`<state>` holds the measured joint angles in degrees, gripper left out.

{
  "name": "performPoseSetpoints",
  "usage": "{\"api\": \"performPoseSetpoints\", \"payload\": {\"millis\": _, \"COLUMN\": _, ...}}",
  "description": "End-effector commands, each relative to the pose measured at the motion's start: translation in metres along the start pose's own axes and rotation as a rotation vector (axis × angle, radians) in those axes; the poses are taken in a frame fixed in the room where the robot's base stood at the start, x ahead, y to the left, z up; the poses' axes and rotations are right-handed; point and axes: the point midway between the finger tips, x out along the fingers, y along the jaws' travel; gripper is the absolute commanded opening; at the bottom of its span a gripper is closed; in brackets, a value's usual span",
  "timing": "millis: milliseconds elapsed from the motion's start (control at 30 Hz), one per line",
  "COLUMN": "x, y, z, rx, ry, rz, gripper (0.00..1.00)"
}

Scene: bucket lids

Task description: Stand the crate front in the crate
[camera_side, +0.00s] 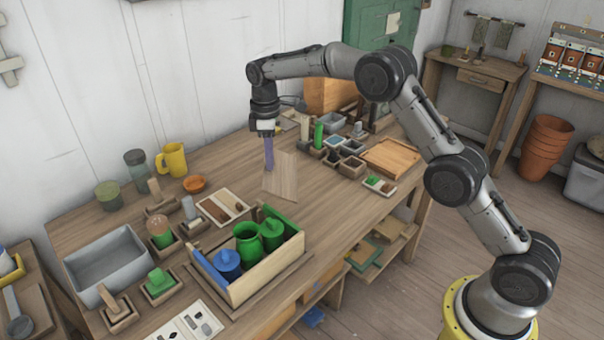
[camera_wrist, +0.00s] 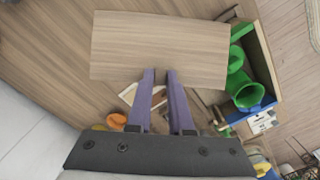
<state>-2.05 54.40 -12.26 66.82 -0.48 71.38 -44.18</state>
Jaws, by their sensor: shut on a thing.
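The crate front is a flat wooden panel (camera_side: 281,176), held by one edge in my gripper (camera_side: 268,167). It looks tilted, and its height over the bench is hard to tell. In the wrist view the panel (camera_wrist: 160,48) spans the top middle, with the two purple fingertips (camera_wrist: 160,76) shut on its near edge. The crate (camera_side: 268,273) stands at the front of the bench, to the lower left of the panel in the side view. Its near long wall is pale wood, with a blue end and a green end. In the wrist view the crate (camera_wrist: 259,50) is at the right.
A blue bucket (camera_side: 228,265) and green buckets (camera_side: 247,240) stand in the crate. A grey tub (camera_side: 105,262), small wooden boxes and a parts tray (camera_side: 222,207) lie to its left and behind. Small bins and a wooden tray (camera_side: 392,157) are on the right. Bench around the panel is clear.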

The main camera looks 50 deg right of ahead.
Motion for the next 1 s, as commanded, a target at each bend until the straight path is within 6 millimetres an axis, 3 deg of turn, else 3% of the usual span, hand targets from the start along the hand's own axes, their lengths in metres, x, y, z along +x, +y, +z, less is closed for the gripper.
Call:
{"api": "performPoseSetpoints", "payload": {"millis": 300, "x": -0.041, "y": -0.015, "z": -0.049, "rx": -0.157, "ry": 0.141, "rz": -0.008, "gripper": 0.00}}
{"api": "performPoseSetpoints", "payload": {"millis": 1000, "x": -0.039, "y": -0.078, "z": -0.092, "rx": 0.093, "ry": 0.439, "rz": 0.019, "gripper": 0.00}}
